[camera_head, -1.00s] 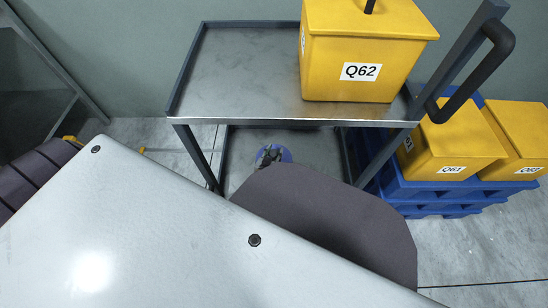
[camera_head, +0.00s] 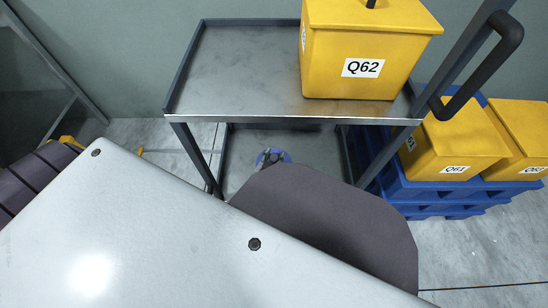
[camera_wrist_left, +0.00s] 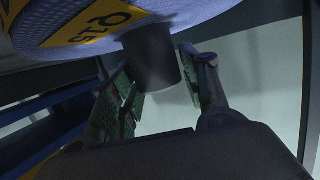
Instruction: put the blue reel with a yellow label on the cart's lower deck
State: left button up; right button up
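The blue reel (camera_head: 284,156) shows only in part in the head view, low inside the cart and mostly behind my left gripper (camera_head: 270,157) and arm. In the left wrist view the reel (camera_wrist_left: 200,15) fills the top, with a yellow label (camera_wrist_left: 95,25) whose print is upside down. The cart's lower deck (camera_head: 312,148) is grey. I cannot tell whether the reel touches it. My right gripper is out of view.
The cart's upper deck (camera_head: 240,75) hangs over the lower one and carries a yellow box Q62 (camera_head: 365,35). Cart posts (camera_head: 198,155) flank the opening. At right, yellow boxes (camera_head: 460,145) stand on blue pallets (camera_head: 425,190).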

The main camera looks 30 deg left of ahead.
pick_arm(q)
jog(key=shift+o, duration=0.6)
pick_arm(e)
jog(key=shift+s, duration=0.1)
pick_arm(q)
jog(key=shift+r, duration=0.1)
jog(key=shift+p+v, duration=0.35)
jog(key=shift+v, duration=0.8)
jog(key=p+v, duration=0.1)
jog(key=v, duration=0.8)
jog(key=shift+s+p, duration=0.35)
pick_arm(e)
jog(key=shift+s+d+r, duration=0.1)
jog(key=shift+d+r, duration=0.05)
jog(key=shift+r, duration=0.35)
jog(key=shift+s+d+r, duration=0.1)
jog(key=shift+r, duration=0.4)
pick_arm(q)
jog(key=shift+d+r, duration=0.1)
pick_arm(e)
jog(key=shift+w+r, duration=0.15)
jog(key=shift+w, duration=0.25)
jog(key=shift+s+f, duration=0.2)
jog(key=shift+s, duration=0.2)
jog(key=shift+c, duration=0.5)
